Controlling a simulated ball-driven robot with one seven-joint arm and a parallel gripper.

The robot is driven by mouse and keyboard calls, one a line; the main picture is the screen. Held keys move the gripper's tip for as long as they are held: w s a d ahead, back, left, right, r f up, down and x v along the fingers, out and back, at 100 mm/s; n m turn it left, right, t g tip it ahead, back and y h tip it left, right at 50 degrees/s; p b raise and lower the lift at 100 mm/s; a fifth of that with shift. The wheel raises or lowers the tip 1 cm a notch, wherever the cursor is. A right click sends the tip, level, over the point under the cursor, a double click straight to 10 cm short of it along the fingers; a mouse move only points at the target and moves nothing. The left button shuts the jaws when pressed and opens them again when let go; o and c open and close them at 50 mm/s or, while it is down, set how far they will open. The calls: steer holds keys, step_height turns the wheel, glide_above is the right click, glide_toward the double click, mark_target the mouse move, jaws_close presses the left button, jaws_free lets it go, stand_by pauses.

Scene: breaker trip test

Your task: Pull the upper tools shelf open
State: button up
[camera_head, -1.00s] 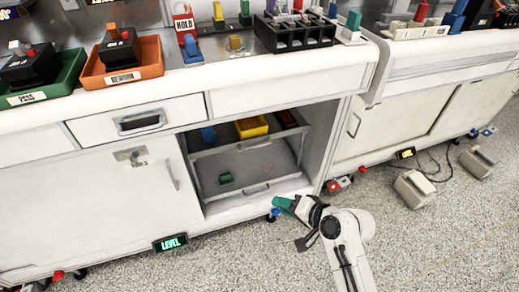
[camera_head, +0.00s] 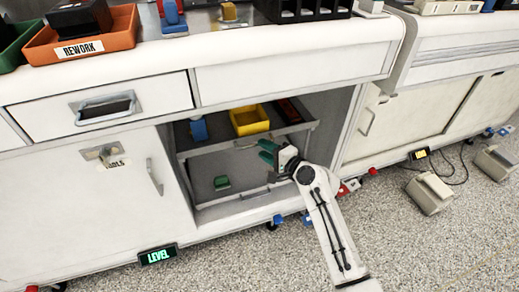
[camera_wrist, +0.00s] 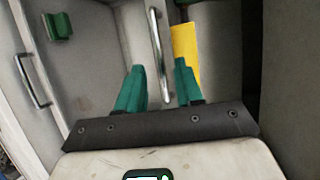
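The upper tools shelf (camera_head: 216,143) is a grey pull-out tray inside the open cabinet bay, holding a yellow bin (camera_head: 249,121) and a blue item (camera_head: 199,129). In the wrist view its silver bar handle (camera_wrist: 159,50) lies between the two green fingers of my gripper (camera_wrist: 159,78), near their tips. The fingers stand apart, and I cannot tell whether either touches the bar. In the head view my gripper (camera_head: 267,151) is at the front of the upper shelf, hiding part of its handle.
A lower shelf (camera_head: 239,196) carries a green block (camera_head: 221,183) and has its own handle (camera_wrist: 32,81). A white drawer (camera_head: 100,109) and a closed door with a handle (camera_head: 154,177) are at left.

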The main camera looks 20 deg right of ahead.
steer(key=shift+b+x, duration=0.35)
steer(key=shift+x, duration=1.2)
jaws_close()
steer(key=shift+f, duration=0.1)
